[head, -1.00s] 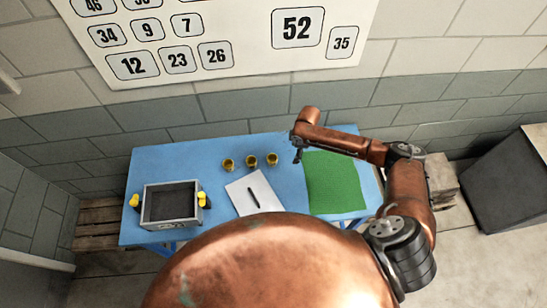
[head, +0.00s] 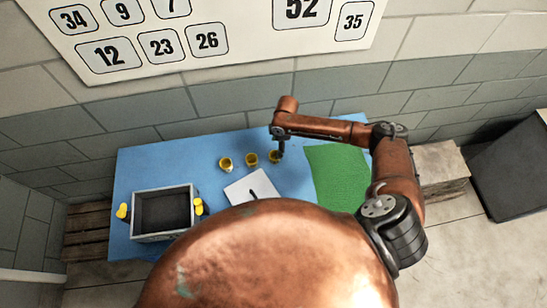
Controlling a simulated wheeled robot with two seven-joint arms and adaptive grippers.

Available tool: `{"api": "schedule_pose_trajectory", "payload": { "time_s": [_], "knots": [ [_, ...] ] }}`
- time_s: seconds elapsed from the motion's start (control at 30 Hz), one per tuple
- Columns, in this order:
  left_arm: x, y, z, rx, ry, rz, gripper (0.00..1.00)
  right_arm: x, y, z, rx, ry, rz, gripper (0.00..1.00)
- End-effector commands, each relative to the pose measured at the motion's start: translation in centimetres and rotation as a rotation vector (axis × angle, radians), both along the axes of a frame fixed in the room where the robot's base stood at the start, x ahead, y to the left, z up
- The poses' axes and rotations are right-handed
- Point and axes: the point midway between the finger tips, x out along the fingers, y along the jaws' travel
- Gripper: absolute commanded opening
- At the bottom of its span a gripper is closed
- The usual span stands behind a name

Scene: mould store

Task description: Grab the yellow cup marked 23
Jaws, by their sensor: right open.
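Three small yellow cups stand in a row on the blue table (head: 133,182): a left cup (head: 225,163), a middle cup (head: 251,160) and a right cup (head: 273,157). No number can be read on any of them at this size. My right gripper (head: 280,150) points down at the right cup, overlapping its right side in the picture. It is open; I cannot tell whether it touches the cup. My left gripper is not in view.
A grey open box (head: 163,237) with yellow handles stands on the table's left part. A white sheet (head: 240,190) with a dark pen-like object (head: 254,194) lies before the cups. A green mat (head: 335,172) lies at the right. A number chart (head: 245,50) hangs on the wall behind.

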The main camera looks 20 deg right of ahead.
Motion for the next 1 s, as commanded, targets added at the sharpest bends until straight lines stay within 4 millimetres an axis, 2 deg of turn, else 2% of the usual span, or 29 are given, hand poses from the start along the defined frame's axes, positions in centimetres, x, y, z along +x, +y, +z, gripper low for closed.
{"api": "schedule_pose_trajectory", "payload": {
  "time_s": [0.13,0.4,0.53,0.83,1.0],
  "knots": [
    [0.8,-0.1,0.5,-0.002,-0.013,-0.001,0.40,-0.2,-0.1,-1.5,-0.001,0.002,-0.006,0.59],
    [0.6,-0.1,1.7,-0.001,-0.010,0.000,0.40,-0.6,1.0,-4.7,0.000,0.003,-0.007,0.59],
    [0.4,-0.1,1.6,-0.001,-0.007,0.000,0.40,-0.4,1.2,-6.4,-0.001,0.002,-0.007,0.59],
    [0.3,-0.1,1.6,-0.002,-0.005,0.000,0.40,-0.4,1.3,-7.0,-0.001,0.001,-0.003,0.59],
    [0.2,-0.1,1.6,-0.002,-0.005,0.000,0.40,-0.3,1.4,-6.9,0.000,0.000,-0.003,0.48]
  ]
}}
